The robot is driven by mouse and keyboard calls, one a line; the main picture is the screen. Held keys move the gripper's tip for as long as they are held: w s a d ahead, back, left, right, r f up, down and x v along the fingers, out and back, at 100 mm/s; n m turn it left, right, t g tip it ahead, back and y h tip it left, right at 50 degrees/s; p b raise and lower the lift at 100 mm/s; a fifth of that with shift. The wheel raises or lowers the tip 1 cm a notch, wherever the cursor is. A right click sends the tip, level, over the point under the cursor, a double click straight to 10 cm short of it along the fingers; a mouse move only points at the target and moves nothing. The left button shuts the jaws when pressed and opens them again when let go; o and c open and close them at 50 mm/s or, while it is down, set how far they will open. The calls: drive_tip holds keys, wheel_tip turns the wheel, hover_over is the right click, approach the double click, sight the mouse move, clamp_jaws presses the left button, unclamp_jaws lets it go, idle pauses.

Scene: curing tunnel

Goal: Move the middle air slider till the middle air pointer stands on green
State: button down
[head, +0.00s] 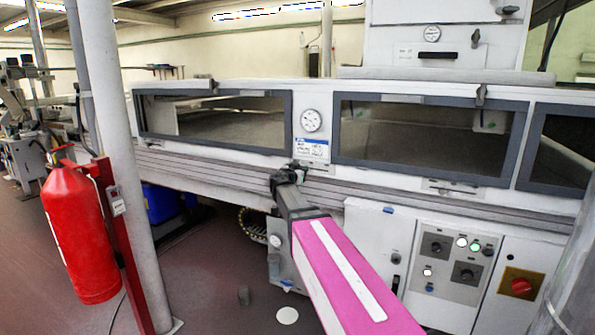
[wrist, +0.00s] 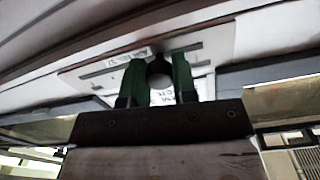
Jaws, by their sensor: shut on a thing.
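In the wrist view my gripper (wrist: 158,62) has its two green fingers on either side of a dark round knob (wrist: 159,70), shut on it. I take this knob for the middle air slider; it stands in front of a pale slotted plate (wrist: 205,48) with small lettering. In the head view my gripper (head: 285,177) reaches the machine's front rail, just below and left of a round white dial (head: 311,120). It hides the knob there. The dial's pointer and any green mark are too small to read.
Dark-framed windows (head: 430,137) flank the dial. A similar slotted plate (head: 450,187) sits on the rail to the right. Below it is a control panel (head: 455,262) with knobs and lamps. A red extinguisher (head: 80,235) and a grey post (head: 118,170) stand at left.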

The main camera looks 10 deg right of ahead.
drive_tip(key=c, duration=0.9)
unclamp_jaws()
drive_tip(key=v, duration=1)
drive_tip(key=shift+s+a, duration=0.3)
drive_tip(key=s+d+f+n+g+y, duration=0.1)
drive_tip(key=s+d+f+g, duration=0.15)
drive_tip(key=f, duration=0.35)
drive_tip(key=s+d+f+n+g+y, duration=0.1)
drive_tip(key=s+d+f+g, duration=0.2)
drive_tip(key=f, duration=0.4)
drive_tip(key=s+d+f+n+g+y, duration=0.1)
drive_tip(key=s+d+f+g, duration=0.1)
drive_tip(key=s+f, duration=0.35)
drive_tip(key=s+a+f+n+g+y, duration=0.2)
drive_tip(key=s+f+n+g+y, duration=0.1)
drive_tip(key=s+f, duration=0.5)
drive_tip(key=s+a+f+n+g+y, duration=0.1)
drive_tip(key=s+f+n+g+y, duration=0.2)
drive_tip(key=s+f, duration=0.4)
drive_tip(key=shift+s+a+f+g+y, duration=0.35)
drive_tip(key=shift+a+g+y, duration=0.1)
drive_tip(key=shift+y, duration=0.45)
